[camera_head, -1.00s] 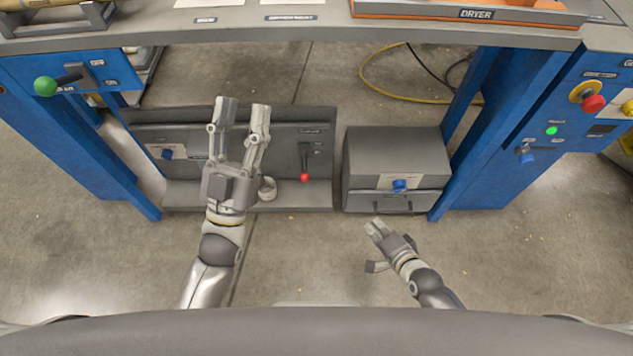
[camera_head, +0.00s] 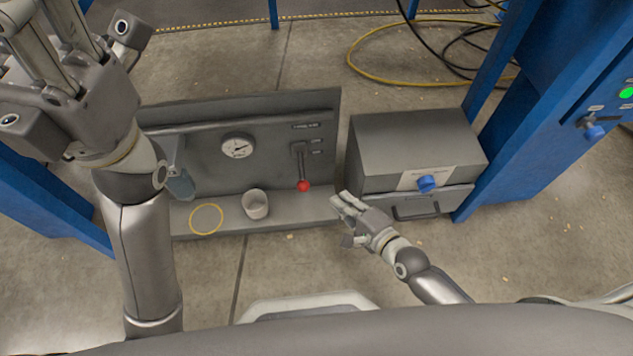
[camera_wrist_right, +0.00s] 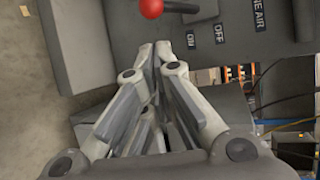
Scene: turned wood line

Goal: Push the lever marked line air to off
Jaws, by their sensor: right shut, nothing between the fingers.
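The line air lever has a red ball knob (camera_head: 303,186) and hangs on a grey panel, knob down and toward me. It also shows at the top of the right wrist view, where its knob (camera_wrist_right: 151,8) is partly cut off. There the ON label (camera_wrist_right: 190,40) is nearest the fingertips, with OFF (camera_wrist_right: 220,33) beyond it. My right gripper (camera_head: 340,201) is shut and empty, just right of the knob and apart from it. Its fingertips (camera_wrist_right: 154,50) are together in the wrist view. My left gripper (camera_head: 45,22) is raised at upper left, fingers apart, tips cut off.
A round gauge (camera_head: 238,146) is on the panel left of the lever. A small cup (camera_head: 255,204) and a yellow ring (camera_head: 206,219) are on the ledge below. A grey box with a blue knob (camera_head: 427,184) stands right. A yellow hose (camera_head: 400,75) lies behind.

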